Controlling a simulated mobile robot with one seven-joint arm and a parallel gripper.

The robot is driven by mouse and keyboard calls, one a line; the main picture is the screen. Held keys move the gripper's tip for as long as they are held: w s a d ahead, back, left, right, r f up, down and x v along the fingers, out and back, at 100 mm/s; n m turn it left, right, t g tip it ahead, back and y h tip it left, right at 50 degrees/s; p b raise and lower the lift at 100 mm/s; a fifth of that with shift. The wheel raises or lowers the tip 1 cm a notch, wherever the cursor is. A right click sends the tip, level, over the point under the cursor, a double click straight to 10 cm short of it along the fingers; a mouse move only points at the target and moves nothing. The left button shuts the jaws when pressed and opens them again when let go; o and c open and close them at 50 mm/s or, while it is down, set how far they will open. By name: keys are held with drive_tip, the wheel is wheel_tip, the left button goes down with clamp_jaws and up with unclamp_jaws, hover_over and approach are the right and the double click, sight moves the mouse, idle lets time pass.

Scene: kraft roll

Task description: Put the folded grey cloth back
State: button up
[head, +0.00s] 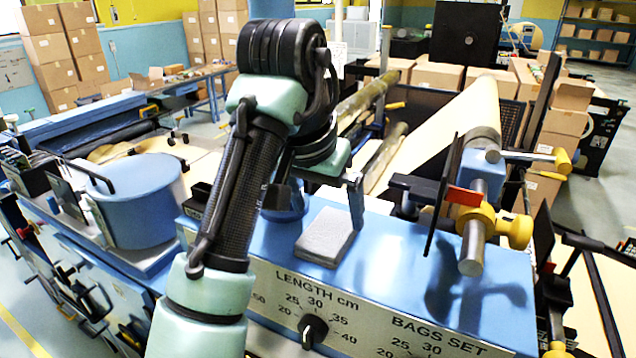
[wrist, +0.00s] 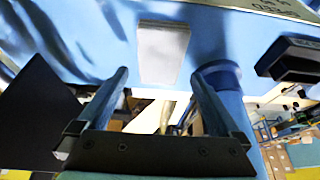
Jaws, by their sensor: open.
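The folded grey cloth (head: 326,237) lies flat on the blue top of the machine, above the "LENGTH cm" panel. It also shows in the wrist view (wrist: 163,54), as a pale rectangle just beyond my fingertips. My gripper (wrist: 159,74) is open, with its two fingers apart and nothing between them. In the head view my arm reaches over the machine and partly hides the gripper, which is behind the cloth. The cloth looks clear of the fingers; the exact height of the gap cannot be told.
A round blue post (wrist: 220,75) stands close to my right finger in the wrist view. A steel shaft with a yellow collar (head: 478,225) and a dark upright plate (head: 440,195) stand right of the cloth. A black knob (head: 314,330) is on the front panel. Blue surface between cloth and shaft is bare.

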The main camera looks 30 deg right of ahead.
drive_tip(key=b+v, duration=0.1)
drive_tip(key=v, duration=0.7)
drive_tip(key=shift+b, duration=0.35)
